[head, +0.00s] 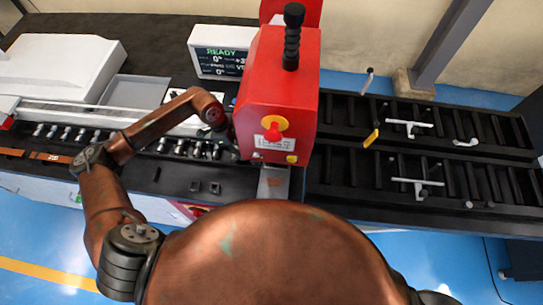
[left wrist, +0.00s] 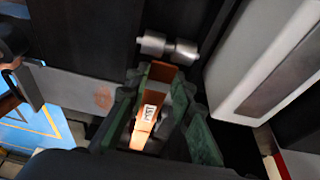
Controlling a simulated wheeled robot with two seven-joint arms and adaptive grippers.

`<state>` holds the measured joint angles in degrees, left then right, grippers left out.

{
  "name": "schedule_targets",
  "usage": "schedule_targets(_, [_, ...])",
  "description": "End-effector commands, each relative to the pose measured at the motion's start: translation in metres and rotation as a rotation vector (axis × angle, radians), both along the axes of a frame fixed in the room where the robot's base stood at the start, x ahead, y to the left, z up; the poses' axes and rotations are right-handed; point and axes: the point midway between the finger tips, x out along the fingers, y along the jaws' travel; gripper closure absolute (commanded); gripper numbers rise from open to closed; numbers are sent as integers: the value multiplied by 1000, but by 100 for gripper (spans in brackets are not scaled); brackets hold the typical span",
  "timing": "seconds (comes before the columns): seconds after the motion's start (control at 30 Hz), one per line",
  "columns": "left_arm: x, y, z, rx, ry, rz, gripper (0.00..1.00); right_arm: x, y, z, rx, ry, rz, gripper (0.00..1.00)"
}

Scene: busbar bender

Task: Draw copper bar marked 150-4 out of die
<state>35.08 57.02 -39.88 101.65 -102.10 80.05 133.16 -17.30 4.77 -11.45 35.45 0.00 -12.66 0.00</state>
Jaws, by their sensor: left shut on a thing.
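In the left wrist view a copper bar (left wrist: 142,130) with a small white label (left wrist: 149,113) lies between the green fingers of my left gripper (left wrist: 160,88), which is shut on it. The label's print is too small to read surely. In the head view my left arm reaches to the left side of the red bending machine (head: 277,85); its gripper and the held bar are hidden there. The die cannot be made out clearly. My right gripper is not in view.
A display (head: 222,62) reading READY stands behind the machine. A black rack with white-handled stops (head: 408,127) fills the right. Copper strips (head: 50,157) lie at far left. In the left wrist view metal rollers (left wrist: 167,47) and a pale housing (left wrist: 265,65) are close to the fingers.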

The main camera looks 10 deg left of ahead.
Motion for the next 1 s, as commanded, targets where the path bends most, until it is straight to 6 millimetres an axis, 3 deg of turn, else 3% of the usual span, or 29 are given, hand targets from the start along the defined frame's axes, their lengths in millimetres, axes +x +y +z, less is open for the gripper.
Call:
schedule_targets(0.17, [0, 0, 0, 0, 0, 0, 100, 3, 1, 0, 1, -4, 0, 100])
schedule_targets(1.0, [0, 0, 24, -1, -1, 0, 100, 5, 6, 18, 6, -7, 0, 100])
